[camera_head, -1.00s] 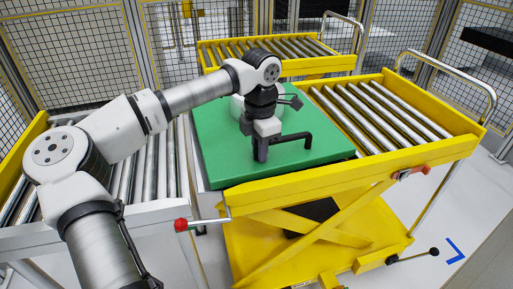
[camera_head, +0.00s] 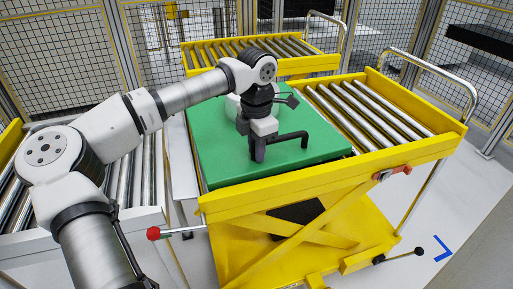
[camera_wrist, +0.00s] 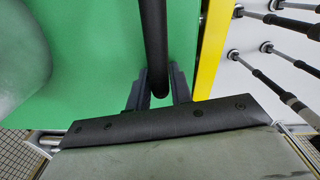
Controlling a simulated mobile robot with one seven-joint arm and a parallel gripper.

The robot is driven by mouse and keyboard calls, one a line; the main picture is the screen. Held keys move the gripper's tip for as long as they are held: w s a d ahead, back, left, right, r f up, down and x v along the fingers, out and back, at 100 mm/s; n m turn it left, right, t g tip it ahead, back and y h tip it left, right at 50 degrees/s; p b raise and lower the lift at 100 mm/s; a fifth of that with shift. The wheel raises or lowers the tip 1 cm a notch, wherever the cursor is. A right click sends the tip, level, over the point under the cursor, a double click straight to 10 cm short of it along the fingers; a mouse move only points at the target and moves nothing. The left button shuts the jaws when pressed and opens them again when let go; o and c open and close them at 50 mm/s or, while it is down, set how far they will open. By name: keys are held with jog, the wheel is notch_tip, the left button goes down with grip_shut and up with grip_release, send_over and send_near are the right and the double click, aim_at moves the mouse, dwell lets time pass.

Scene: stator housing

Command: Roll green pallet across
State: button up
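The green pallet (camera_head: 225,155) lies flat, mostly on the yellow roller cart (camera_head: 330,178). Its left edge overhangs the gap toward the left roller conveyor (camera_head: 122,170). A black handle (camera_head: 290,136) stands on the pallet's top; its bar also shows in the wrist view (camera_wrist: 154,40). My gripper (camera_head: 257,150) is down at the handle's near left end. In the wrist view my gripper's fingers (camera_wrist: 158,88) lie close against both sides of the bar, shut on it. A pale rounded part (camera_wrist: 22,55) sits on the pallet, mostly hidden behind my wrist in the head view.
Bare rollers (camera_head: 370,115) fill the cart's right part, free of objects. A second yellow roller cart (camera_head: 325,65) stands behind. A red-knobbed lever (camera_head: 153,233) sticks out at the front left. Mesh fencing (camera_head: 60,62) closes the back.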

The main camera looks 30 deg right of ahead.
jog(key=o, duration=0.4)
notch_tip(320, 180, up, 14)
jog(key=shift+s+f, duration=0.1)
dwell(0.4)
dwell(0.7)
